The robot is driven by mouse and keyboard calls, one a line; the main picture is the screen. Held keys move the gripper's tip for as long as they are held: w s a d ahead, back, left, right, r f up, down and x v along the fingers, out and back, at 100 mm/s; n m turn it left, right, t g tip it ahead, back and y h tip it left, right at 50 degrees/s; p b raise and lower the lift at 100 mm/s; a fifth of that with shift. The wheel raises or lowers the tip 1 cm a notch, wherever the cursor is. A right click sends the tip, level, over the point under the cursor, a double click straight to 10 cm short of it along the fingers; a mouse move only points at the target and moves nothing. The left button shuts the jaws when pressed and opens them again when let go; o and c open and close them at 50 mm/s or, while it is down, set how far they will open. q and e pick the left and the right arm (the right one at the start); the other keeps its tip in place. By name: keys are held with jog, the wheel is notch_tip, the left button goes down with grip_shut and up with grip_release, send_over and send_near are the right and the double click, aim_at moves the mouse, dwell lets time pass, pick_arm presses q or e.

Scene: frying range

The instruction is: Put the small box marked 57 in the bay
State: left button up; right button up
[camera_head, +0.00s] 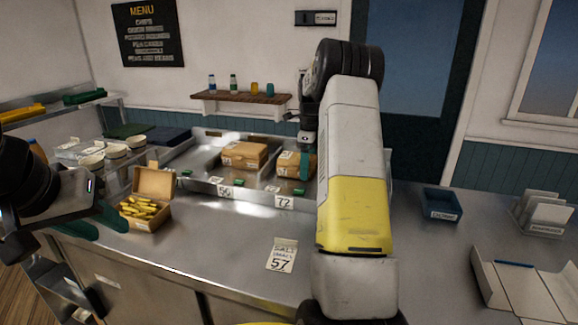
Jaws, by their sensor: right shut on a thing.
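A closed brown box (289,165) is in the right part of the steel tray at the back of the counter, behind a tag reading 72. My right gripper (308,164) reaches down over it and is shut on it; my arm hides its right side. Its own marking is too small to read. A larger brown box (243,156) sits to its left, near a tag reading 50. A card reading "salt small 57" (282,256) stands at the counter's front; the counter behind it is bare. My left gripper (98,222) is open and empty at the left.
An open box of chips (145,200) stands just right of my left gripper. A dark blue bin (442,204) and white cartons (520,285) are at the right. The middle front counter is clear around the card.

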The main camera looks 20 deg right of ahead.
jog(key=o, duration=1.5)
jog(key=shift+f, duration=0.15)
